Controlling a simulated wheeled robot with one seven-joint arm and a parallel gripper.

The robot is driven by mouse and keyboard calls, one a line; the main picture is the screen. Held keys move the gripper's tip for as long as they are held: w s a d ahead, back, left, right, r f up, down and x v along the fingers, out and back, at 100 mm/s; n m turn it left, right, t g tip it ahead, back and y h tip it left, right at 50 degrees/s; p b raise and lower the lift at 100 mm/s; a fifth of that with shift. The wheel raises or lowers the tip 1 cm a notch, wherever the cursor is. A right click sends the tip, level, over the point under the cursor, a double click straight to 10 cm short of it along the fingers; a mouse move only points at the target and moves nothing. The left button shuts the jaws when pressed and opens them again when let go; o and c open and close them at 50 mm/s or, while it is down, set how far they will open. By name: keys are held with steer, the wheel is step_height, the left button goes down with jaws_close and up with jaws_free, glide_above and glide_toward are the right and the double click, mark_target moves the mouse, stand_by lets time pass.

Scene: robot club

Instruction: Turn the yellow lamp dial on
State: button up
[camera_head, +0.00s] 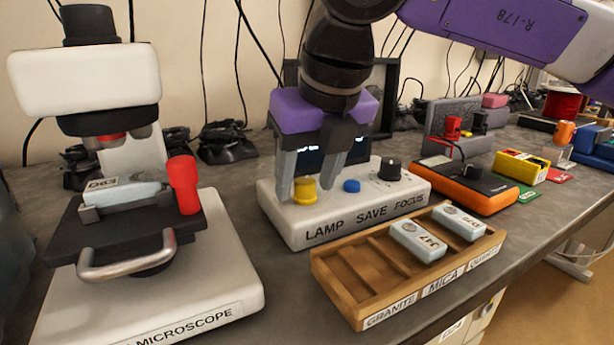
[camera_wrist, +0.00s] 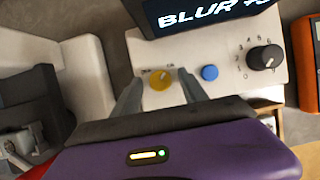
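The yellow lamp dial (camera_head: 304,189) sits at the left of the white control box (camera_head: 290,228), above the printed word LAMP. My gripper (camera_head: 308,182) is open and low over the box, with one finger left of the dial and the other to its right. In the wrist view the yellow dial (camera_wrist: 160,79) lies between the two spread fingertips (camera_wrist: 158,82), with gaps showing on both sides. Small lettering stands behind the dial, too small to read surely. A screen (camera_wrist: 205,15) on the box reads BLUR and a cut-off figure.
A blue button (camera_head: 351,186) and a black knob (camera_head: 389,169) sit right of the dial. A microscope (camera_head: 150,290) stands to the left. A wooden sample tray (camera_head: 345,290) lies in front of the box. An orange meter (camera_head: 470,190) is to the right.

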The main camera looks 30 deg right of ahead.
steer(key=p+v, duration=0.2)
steer(key=v, duration=0.6)
steer(key=shift+f, duration=0.1)
stand_by(0.5)
